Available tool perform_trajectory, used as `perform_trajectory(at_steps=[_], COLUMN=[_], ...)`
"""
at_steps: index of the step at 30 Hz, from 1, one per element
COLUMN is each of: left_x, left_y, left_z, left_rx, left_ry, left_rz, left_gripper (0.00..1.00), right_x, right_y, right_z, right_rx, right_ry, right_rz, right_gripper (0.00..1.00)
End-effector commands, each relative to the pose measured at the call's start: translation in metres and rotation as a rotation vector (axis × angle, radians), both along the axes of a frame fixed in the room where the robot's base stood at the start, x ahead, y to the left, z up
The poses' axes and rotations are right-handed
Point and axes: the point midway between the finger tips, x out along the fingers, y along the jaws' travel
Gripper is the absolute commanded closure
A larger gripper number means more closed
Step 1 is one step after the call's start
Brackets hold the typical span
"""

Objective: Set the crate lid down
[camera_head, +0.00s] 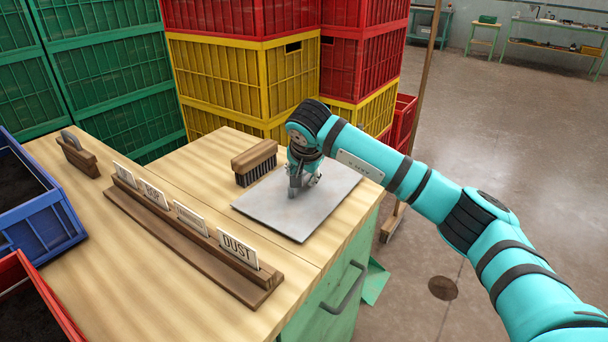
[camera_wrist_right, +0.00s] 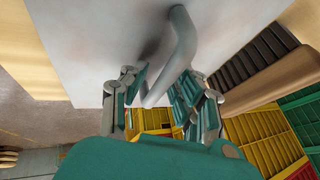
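The crate lid (camera_head: 275,210) is a flat grey plate. It lies level on or just over the wooden table near its right edge; a small gap underneath cannot be ruled out. In the right wrist view the lid (camera_wrist_right: 85,45) fills the upper part, and its bent grey bar handle (camera_wrist_right: 183,45) stands out from it. My right gripper (camera_head: 296,188) points down over the lid's middle. In the wrist view its fingers (camera_wrist_right: 160,98) stand apart on either side of the handle, with a visible gap. My left gripper is not in view.
A brush (camera_head: 254,162) lies close to the lid's far left edge. A wooden rack (camera_head: 190,240) with label cards, one reading DUST, stands left of the lid. A blue crate (camera_head: 45,220) and a red crate (camera_head: 40,305) are at left. Stacked yellow crates (camera_head: 215,80) stand behind the table.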

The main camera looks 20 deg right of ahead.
Motion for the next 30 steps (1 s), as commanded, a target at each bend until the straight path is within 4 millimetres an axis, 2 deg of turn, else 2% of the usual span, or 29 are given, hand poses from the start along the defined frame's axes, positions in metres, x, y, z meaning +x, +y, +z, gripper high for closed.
perform_trajectory(at_steps=[5,15,21,30], left_x=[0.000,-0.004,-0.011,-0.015], left_y=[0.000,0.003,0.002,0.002], left_z=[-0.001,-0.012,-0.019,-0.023], left_rx=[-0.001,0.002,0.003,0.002], left_ry=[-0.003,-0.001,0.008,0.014], left_rz=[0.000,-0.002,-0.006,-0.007], left_gripper=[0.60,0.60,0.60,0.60], right_x=[-0.001,-0.035,-0.052,-0.060], right_y=[0.000,0.008,0.012,0.013], right_z=[0.006,0.066,0.094,0.106], right_rx=[0.000,-0.001,0.000,0.000], right_ry=[-0.001,-0.005,-0.002,0.001], right_rz=[0.000,0.002,0.001,0.000], right_gripper=[0.71,0.71,0.71,0.71])
